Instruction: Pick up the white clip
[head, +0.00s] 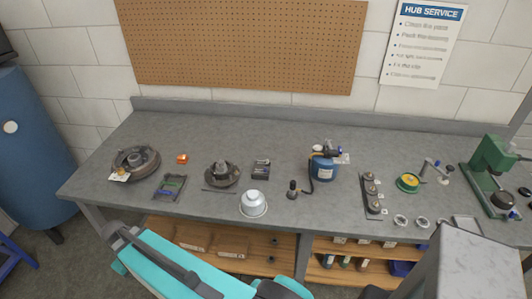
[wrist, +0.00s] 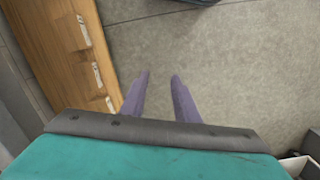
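I cannot make out a white clip in either view; small items on the bench are too small to tell. A white tag-like piece (head: 119,176) lies at the front of the dark round hub part (head: 136,161) at the bench's left. A white bowl-shaped thing (head: 253,204) sits near the front edge. My gripper (wrist: 160,73) shows in the wrist view with its two purple-grey fingers apart and nothing between them. It is over bare grey floor, away from the bench top items. My teal arm crosses the lower part of the head view.
The grey workbench (head: 300,115) carries a blue canister (head: 323,168), a dark tray with parts (head: 169,187), a yellow-green spool (head: 408,182) and a green press (head: 492,165). A wooden shelf with boxes (head: 193,237) is below. The bench's back strip is clear. A blue tank (head: 38,150) stands left.

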